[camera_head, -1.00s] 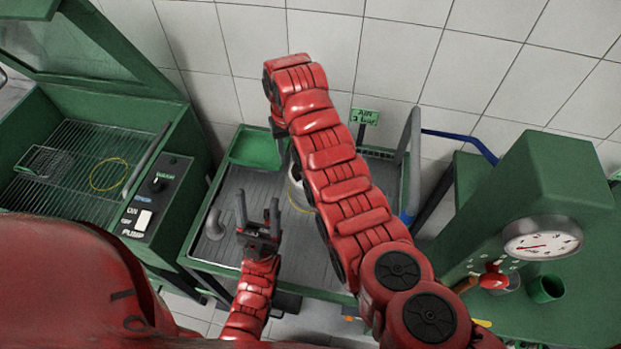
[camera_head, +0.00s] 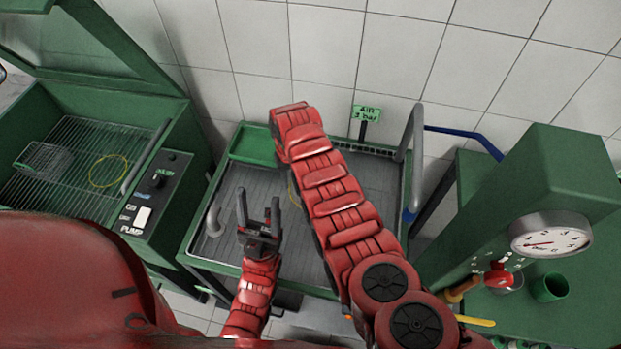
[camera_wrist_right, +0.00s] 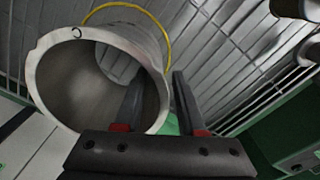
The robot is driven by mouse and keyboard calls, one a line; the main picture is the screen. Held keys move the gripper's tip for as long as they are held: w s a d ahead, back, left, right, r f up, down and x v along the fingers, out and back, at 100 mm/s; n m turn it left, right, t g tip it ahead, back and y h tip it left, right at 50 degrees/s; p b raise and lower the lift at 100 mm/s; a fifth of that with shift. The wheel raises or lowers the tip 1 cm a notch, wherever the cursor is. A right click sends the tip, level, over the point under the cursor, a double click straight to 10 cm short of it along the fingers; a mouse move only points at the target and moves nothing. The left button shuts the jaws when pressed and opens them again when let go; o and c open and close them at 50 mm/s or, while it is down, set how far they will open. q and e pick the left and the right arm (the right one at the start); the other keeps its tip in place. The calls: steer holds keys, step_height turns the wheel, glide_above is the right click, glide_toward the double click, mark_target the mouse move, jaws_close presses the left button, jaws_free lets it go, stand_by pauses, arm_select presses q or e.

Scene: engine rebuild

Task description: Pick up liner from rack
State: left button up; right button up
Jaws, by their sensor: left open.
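The liner (camera_wrist_right: 48,85) is a pale grey hollow cylinder in the right wrist view, its open end facing the camera. My right gripper (camera_wrist_right: 158,74) straddles its wall: one finger reaches into the bore, the other is outside. The fingers are apart, with a gap beside the wall; contact at the tips is unclear. In the head view my right arm hides the liner and the right gripper. My left gripper (camera_head: 258,208) is open and empty, fingers up, over the near left part of the grey ribbed tray (camera_head: 228,238), which has a green rim.
A green washer cabinet (camera_head: 80,125) with a raised lid stands at the left. A green press with a gauge (camera_head: 551,238) stands at the right. A yellow ring (camera_wrist_right: 112,8) lies behind the liner.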

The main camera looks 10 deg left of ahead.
steer(key=shift+r, duration=0.15)
jaws_close()
stand_by(1.2)
